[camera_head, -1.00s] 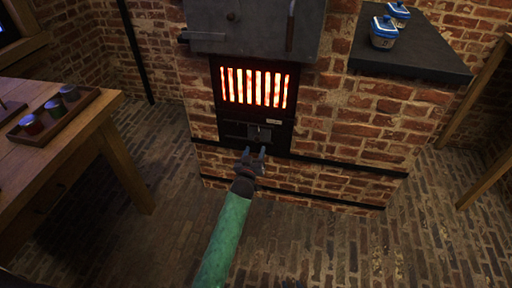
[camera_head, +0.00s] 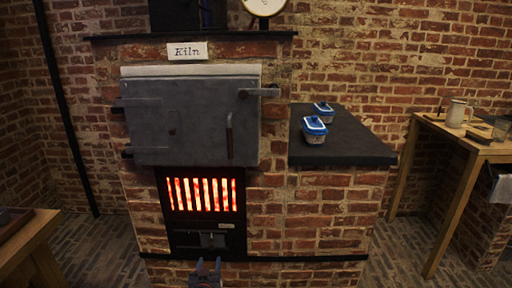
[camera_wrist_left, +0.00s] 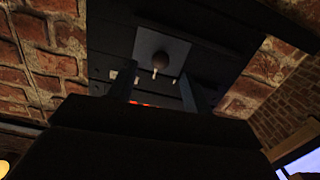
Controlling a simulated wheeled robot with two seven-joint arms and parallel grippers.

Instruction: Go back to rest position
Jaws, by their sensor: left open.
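My left gripper (camera_head: 207,268) is at the bottom edge of the head view, in front of the kiln's lower part. Its two fingers stand apart with nothing between them. My right gripper is not in view.
A wooden table (camera_head: 480,147) with a mug (camera_head: 456,113) is at the right. Another table's corner (camera_head: 38,240) shows at the lower left. Brick floor lies between.

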